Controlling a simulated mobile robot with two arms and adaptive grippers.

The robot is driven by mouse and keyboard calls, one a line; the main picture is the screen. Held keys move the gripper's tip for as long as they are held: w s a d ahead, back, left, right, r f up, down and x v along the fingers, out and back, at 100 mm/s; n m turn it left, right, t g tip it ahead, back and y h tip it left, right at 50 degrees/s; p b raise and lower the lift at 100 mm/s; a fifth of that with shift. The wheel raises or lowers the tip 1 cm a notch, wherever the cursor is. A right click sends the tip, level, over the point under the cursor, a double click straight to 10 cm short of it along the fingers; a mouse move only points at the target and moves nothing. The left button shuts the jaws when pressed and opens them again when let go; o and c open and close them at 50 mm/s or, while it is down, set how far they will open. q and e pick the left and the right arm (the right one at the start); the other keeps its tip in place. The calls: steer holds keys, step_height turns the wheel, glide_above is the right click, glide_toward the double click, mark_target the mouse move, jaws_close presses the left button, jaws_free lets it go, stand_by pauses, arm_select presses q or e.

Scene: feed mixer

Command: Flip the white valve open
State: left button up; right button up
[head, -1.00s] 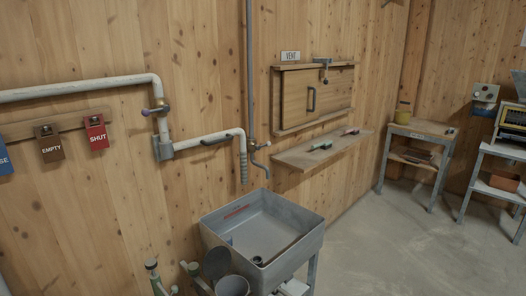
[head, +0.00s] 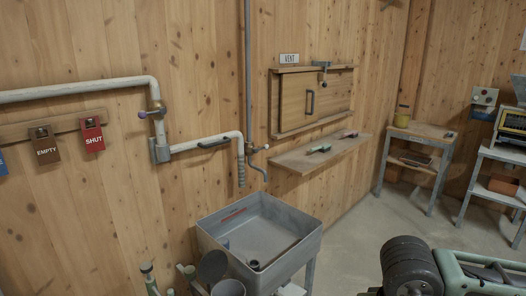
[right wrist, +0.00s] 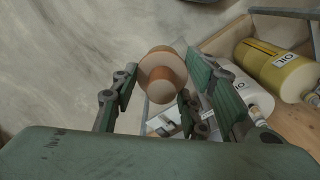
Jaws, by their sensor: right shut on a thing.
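In the head view a pale, near-white pipe runs along the wood wall. A small valve (head: 154,112) with a purple-tipped handle sits on its downward stretch. A dark lever (head: 213,143) is on the lower pipe branch; I cannot tell which of these is the white valve. In the right wrist view my right gripper (right wrist: 160,82) is shut on a round wooden, knob-like thing (right wrist: 160,66) with an orange-brown band. It is away from the wall pipe, above a grey floor. My left gripper is in no view.
A grey sink (head: 262,238) stands below the pipe outlet. Red SHUT (head: 92,135) and brown EMPTY (head: 45,146) tags hang at left. A shelf (head: 320,152) sits below the vent hatch.

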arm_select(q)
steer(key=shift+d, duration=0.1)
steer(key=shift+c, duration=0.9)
arm_select(e)
steer(key=shift+f, duration=0.25)
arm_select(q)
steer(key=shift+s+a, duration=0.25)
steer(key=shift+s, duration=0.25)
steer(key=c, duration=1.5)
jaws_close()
arm_select(e)
steer(key=s+f, duration=0.4)
steer(key=f, duration=1)
steer(key=shift+f, duration=0.25)
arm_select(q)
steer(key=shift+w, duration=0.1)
arm_select(e)
steer(key=shift+w+d, duration=0.1)
